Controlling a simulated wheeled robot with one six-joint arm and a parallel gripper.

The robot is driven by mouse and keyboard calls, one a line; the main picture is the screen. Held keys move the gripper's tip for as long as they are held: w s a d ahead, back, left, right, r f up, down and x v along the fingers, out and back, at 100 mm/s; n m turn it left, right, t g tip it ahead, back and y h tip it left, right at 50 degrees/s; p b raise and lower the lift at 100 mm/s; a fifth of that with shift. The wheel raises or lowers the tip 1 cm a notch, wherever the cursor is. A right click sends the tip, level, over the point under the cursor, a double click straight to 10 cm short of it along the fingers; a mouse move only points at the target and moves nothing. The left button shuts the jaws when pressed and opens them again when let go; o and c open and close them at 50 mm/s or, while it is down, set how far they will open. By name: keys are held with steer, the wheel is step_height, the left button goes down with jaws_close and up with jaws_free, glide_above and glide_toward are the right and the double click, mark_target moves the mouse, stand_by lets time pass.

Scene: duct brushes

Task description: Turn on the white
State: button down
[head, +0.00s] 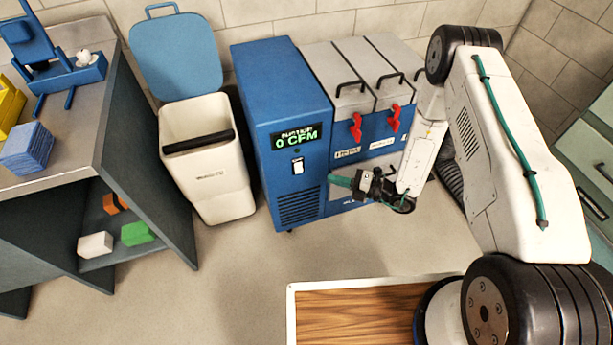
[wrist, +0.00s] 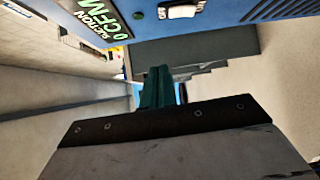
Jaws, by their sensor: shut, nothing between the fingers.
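The white rocker switch (head: 297,166) is on the front of the blue suction cabinet (head: 272,95), below a dark display (head: 296,137) with green text reading 0 CFM. I cannot tell which end of the rocker is pressed in. The switch also shows at the top edge of the wrist view (wrist: 182,10), partly cut off. My gripper (head: 338,181) has green fingers, shut and empty. It is to the right of the switch and a little lower in the head view, apart from it. The closed fingers also show in the wrist view (wrist: 157,88).
A white bin (head: 208,180) with a raised blue lid (head: 177,55) stands left of the cabinet. Two red latches (head: 356,126) are on the grey-lidded bins at right. A workbench (head: 65,155) is at far left. The floor before the cabinet is clear.

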steer(key=f+m, duration=0.1)
steer(key=f, duration=0.1)
steer(key=s+f+m+t+h, duration=0.1)
steer(key=d+f+m, duration=0.1)
steer(key=f, duration=0.1)
steer(key=shift+s+f+t, duration=0.3)
steer(key=shift+f, duration=0.05)
steer(key=shift+a, duration=0.15)
glide_toward(296, 172)
steer(key=s+a, duration=0.2)
steer(key=a, duration=0.1)
steer(key=shift+w+a+f, duration=0.1)
steer(key=shift+w+a, duration=0.25)
steer(key=shift+w, duration=0.45)
steer(key=shift+w+a+f, duration=0.1)
steer(key=shift+w+a, duration=0.3)
steer(key=shift+w, duration=0.4)
steer(key=shift+w+a+f, duration=0.1)
steer(key=shift+w+a, duration=0.25)
steer(key=shift+w, duration=0.4)
